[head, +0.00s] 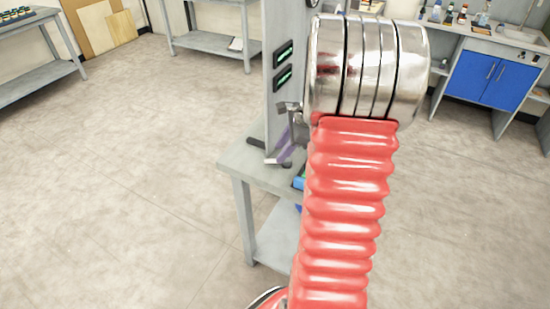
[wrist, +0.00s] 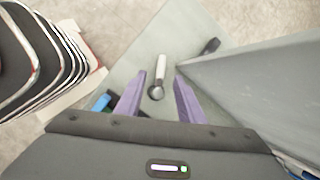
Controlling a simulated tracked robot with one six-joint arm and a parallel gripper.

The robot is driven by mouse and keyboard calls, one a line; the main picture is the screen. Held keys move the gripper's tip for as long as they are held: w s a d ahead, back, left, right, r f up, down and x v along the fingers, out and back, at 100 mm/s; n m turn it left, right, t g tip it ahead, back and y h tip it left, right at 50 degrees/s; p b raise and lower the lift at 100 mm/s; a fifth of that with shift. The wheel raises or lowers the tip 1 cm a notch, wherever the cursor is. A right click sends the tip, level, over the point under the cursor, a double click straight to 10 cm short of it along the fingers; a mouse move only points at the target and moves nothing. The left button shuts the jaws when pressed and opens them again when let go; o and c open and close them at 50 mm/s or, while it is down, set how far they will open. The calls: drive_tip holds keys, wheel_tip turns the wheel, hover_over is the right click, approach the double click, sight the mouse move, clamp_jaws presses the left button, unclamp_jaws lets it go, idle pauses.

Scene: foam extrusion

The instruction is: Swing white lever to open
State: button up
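The white lever (wrist: 161,64) is a short white rod on a round dark-grey pivot (wrist: 156,92), low over the grey table top. In the head view the white lever (head: 273,161) shows at the foot of the grey upright panel, pointing left. My gripper (wrist: 160,76) has two purple fingers, spread apart, one on each side of the lever in the wrist view. No contact shows. In the head view my gripper (head: 284,154) is just above the lever, partly hidden by my arm. Nothing is held.
A black handle (head: 256,143) lies beside the white lever, also in the wrist view (wrist: 211,46). The grey upright panel (wrist: 255,82) stands close on the right. A blue object (wrist: 102,102) lies left of the fingers. The floor left of the table (head: 235,160) is clear.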

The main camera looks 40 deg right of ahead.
drive_tip(key=x, duration=0.5)
drive_tip(key=shift+c, duration=0.4)
clamp_jaws()
